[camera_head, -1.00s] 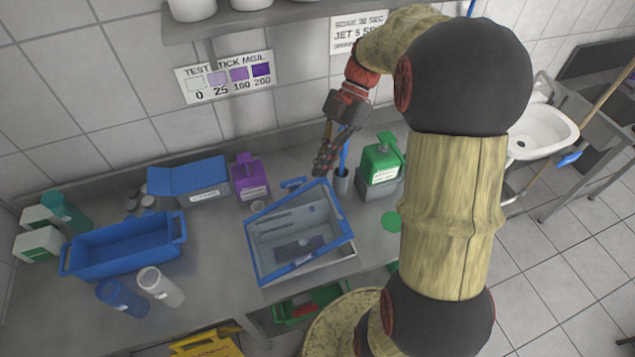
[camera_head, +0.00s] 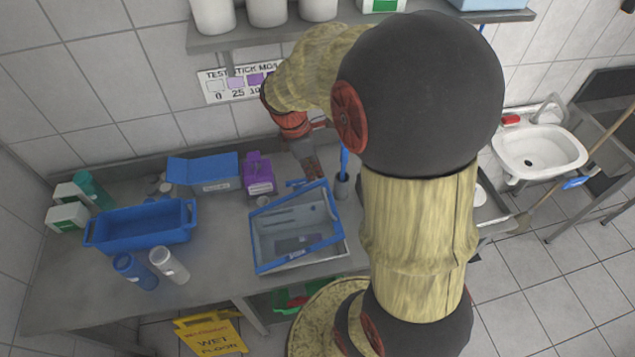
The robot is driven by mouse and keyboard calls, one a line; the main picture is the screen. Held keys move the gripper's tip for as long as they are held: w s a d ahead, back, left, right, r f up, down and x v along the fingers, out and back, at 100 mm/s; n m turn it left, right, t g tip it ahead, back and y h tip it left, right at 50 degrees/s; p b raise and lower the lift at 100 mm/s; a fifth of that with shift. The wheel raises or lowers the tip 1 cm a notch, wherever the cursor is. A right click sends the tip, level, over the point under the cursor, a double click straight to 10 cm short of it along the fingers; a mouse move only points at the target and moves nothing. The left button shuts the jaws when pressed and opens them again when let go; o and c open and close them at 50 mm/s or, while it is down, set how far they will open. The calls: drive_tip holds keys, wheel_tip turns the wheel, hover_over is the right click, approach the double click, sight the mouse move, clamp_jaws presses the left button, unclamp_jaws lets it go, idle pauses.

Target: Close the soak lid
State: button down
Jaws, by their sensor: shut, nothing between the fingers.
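The soak lid is a clear panel in a blue frame (camera_head: 254,241), lying tilted over a pale grey basin (camera_head: 336,258) in the middle of the counter. Its frame sits askew to the basin rim, with a gap at the right and front. Dark items show through the clear panel. A small blue tab (camera_head: 297,183) shows at the lid's far edge. My gripper (camera_head: 312,174) is shut and empty, pointing down at the lid's far edge. Its fingertips are small and partly hard to make out; I cannot tell whether they touch the frame.
A blue-lidded box (camera_head: 203,175) and purple dispenser (camera_head: 258,176) stand behind. A cup with a blue-handled tool (camera_head: 343,184) stands close right of the gripper.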

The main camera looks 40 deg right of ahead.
sight(327, 201)
drive_tip(key=x, duration=1.3)
drive_tip(key=shift+f, duration=0.1)
drive_tip(key=s+d+f+b, duration=0.1)
drive_tip(key=f+b, duration=0.1)
drive_tip(key=f, duration=0.2)
drive_tip(key=s+d+f+b, duration=0.1)
drive_tip(key=d+f+b, duration=0.1)
drive_tip(key=f, duration=0.2)
drive_tip(key=s+d+f+b, duration=0.1)
drive_tip(key=d+f+b, duration=0.1)
drive_tip(key=f, duration=0.2)
drive_tip(key=shift+s+d+f, duration=0.15)
drive_tip(key=shift+d+f, duration=0.05)
drive_tip(key=shift+f, duration=0.3)
drive_tip(key=shift+s+a+f, duration=0.1)
drive_tip(key=shift+s, duration=0.15)
